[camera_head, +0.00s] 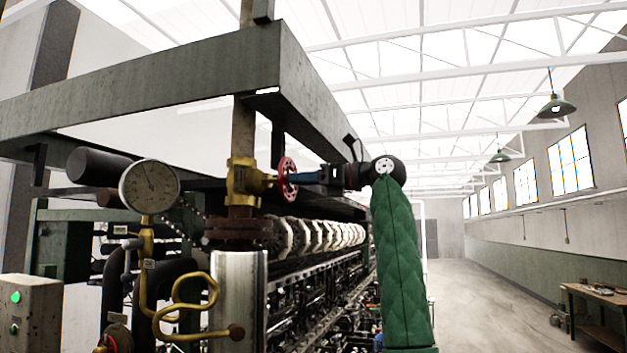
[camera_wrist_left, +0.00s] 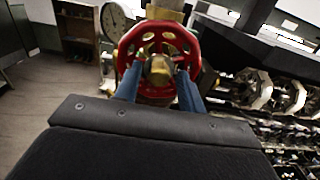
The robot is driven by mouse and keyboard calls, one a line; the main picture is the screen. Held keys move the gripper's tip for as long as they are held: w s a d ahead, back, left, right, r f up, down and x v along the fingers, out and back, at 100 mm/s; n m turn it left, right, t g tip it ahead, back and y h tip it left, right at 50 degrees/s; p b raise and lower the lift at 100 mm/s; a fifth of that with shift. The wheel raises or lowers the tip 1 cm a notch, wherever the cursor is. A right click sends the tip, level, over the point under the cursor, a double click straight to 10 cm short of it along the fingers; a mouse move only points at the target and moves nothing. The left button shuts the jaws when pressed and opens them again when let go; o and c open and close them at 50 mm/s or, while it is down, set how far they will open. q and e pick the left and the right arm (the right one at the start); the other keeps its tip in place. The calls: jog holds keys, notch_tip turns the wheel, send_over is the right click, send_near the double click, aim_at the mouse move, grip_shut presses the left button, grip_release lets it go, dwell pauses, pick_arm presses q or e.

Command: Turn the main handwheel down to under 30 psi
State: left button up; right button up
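The red main handwheel (camera_head: 287,178) sits on a brass valve (camera_head: 243,182) on the vertical pipe. In the left wrist view the handwheel (camera_wrist_left: 157,48) shows face-on, with a brass hub in its middle. My left gripper (camera_head: 300,178) points at the wheel from the right, its blue fingers close to it. In the wrist view the left gripper's fingers (camera_wrist_left: 158,75) stand apart on either side of the hub, overlapping the lower wheel; contact is unclear. The round white gauge (camera_head: 150,187) has its needle pointing up and slightly left; its numbers are too small to read. My right gripper is out of view.
A steel cylinder (camera_head: 238,300) and curled brass pipe (camera_head: 180,318) stand below the valve. A dark green beam (camera_head: 180,85) runs overhead. A control box (camera_head: 30,310) is at left. Reeling machinery (camera_head: 325,280) extends behind. The floor (camera_head: 480,310) at right is clear up to a wooden table (camera_head: 600,305).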

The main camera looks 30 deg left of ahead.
pick_arm(q)
jog(key=shift+d, duration=0.1)
jog(key=c, duration=0.9)
jog(key=shift+o, duration=0.2)
jog(key=m+p, duration=0.1)
jog(key=m, duration=2.7)
jog(key=shift+m, duration=0.4)
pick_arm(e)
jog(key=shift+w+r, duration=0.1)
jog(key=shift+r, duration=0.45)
